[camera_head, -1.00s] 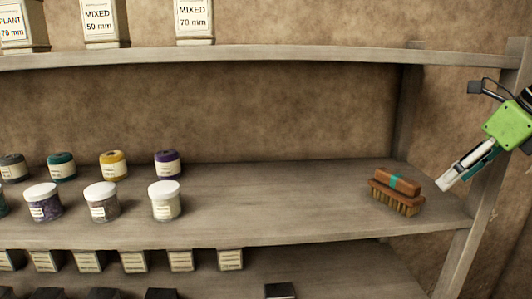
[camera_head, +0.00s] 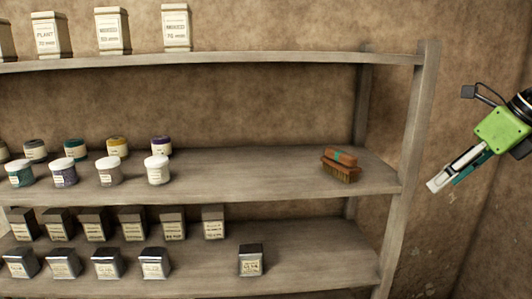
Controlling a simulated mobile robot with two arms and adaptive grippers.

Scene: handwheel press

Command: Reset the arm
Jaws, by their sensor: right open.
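My right gripper (camera_head: 437,184) comes in from the right edge in the head view, with a green body and pale fingers pointing down and left. It is open and holds nothing. It hangs to the right of the shelf's end post, apart from everything on the shelf in the picture. My left gripper is not in view.
A wooden shelf unit (camera_head: 270,184) fills the left and middle. Bare wall lies right of the post.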

